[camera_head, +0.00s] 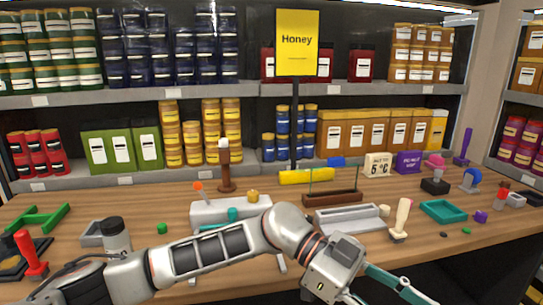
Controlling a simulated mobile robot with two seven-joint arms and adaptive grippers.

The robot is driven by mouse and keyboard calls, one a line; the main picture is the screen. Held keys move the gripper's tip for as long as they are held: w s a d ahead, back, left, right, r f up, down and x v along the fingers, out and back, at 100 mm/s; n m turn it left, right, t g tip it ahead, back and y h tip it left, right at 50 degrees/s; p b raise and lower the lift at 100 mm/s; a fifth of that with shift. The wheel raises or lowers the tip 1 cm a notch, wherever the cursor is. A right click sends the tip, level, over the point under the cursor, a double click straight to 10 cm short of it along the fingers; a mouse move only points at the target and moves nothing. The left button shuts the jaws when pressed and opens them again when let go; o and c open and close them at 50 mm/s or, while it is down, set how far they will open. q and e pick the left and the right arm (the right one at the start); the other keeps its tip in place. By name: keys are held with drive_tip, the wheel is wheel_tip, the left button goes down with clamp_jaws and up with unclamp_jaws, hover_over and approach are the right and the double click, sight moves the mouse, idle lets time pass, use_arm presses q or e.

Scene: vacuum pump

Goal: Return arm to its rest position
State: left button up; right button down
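My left arm comes in from the lower left and reaches across the front of the wooden table (420,215). It ends in my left gripper (388,292) at the bottom edge, right of centre. Two finger parts stand apart at its base, but the fingertips are cut off or hard to see, so its opening is unclear. No object shows in it. My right gripper is not in view. A white device (205,211) with teal and yellow parts stands behind my arm, which hides its lower part.
A grey tray (345,222), a cream-handled tool (401,220), a teal tray (443,211), a yellow cylinder (305,176) and a green bracket (38,218) occupy the table. A Honey sign (297,42) stands at the back, before stocked shelves (375,89). Patches of the right tabletop are clear.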

use_arm(q)
drive_tip(key=w+a+r+n+t+h, duration=0.3)
drive_tip(key=w+n+t+h, duration=0.45)
drive_tip(key=t+h, duration=0.35)
drive_tip(key=w+a+f+n+t+y, duration=0.4)
drive_tip(key=a+f+n+t, duration=0.2)
drive_tip(key=a+f+t, duration=0.15)
drive_tip(key=w+a+f+n+t+y, duration=0.4)
drive_tip(key=a+f+n+t+y, duration=0.15)
drive_tip(key=f+t, duration=0.2)
drive_tip(key=s+a+f+n+g+y, duration=0.1)
drive_tip(key=s+a+f+n+y, duration=0.15)
drive_tip(key=a+f, duration=0.55)
drive_tip(key=s+a+f+n+g+y, duration=0.15)
drive_tip(key=a+f+y, duration=0.3)
drive_tip(key=f, duration=0.45)
drive_tip(key=s+a+f+m+g+y, duration=0.1)
drive_tip(key=s+a+f+g+y, duration=0.2)
drive_tip(key=s+a+f, duration=0.9)
wheel_tip(320, 180, down, 2)
drive_tip(key=s+y, duration=0.1)
drive_tip(key=s, duration=0.2)
drive_tip(key=shift+a+g, duration=0.35)
drive_tip(key=shift+a, duration=0.05)
